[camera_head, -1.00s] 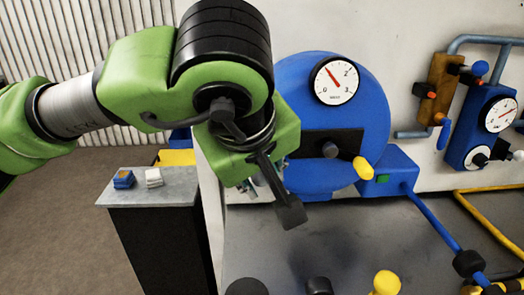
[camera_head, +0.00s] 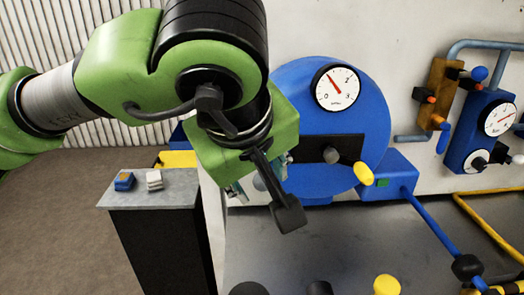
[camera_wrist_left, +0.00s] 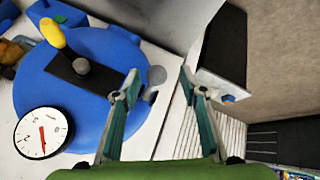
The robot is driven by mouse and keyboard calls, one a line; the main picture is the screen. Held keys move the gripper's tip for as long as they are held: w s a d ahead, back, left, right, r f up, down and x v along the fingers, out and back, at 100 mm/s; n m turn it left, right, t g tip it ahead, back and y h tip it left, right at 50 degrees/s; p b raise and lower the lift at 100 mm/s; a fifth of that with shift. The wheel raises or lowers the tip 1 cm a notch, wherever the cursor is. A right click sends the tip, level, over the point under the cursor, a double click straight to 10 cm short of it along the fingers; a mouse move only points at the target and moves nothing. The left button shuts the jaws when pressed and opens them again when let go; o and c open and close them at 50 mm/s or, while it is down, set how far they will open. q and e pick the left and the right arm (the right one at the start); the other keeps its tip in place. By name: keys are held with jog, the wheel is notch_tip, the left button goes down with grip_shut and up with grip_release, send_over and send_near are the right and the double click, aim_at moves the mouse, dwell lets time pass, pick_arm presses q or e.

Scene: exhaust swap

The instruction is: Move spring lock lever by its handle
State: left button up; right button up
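A blue round disc (camera_head: 375,125) on the wall bears a black bar (camera_head: 312,150) with a grey knob (camera_head: 345,156) and a yellow handle (camera_head: 363,172). The wrist view also shows the bar (camera_wrist_left: 68,70) and yellow handle (camera_wrist_left: 52,33). A grey round piece (camera_wrist_left: 157,75) and a small dark part lie at the disc's edge, near one fingertip. I cannot tell which of these is the spring lock lever. My left gripper (camera_wrist_left: 160,90) is open and empty, left of the disc in the head view (camera_head: 258,183). My arm hides part of the disc's left side. My right gripper is not in view.
A gauge (camera_head: 337,86) sits on the disc, and a blue box (camera_head: 388,178) with a pipe is right of it. A small stand (camera_head: 180,195) holds two little stacks at the left. More pipes and a second gauge (camera_head: 499,118) are at the right.

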pick_arm(q)
jog(key=p+v, duration=0.4)
jog(key=v, duration=0.7)
dwell(0.4)
notch_tip(320, 180, up, 5)
jog(key=p, duration=0.4)
jog(key=shift+s, duration=0.1)
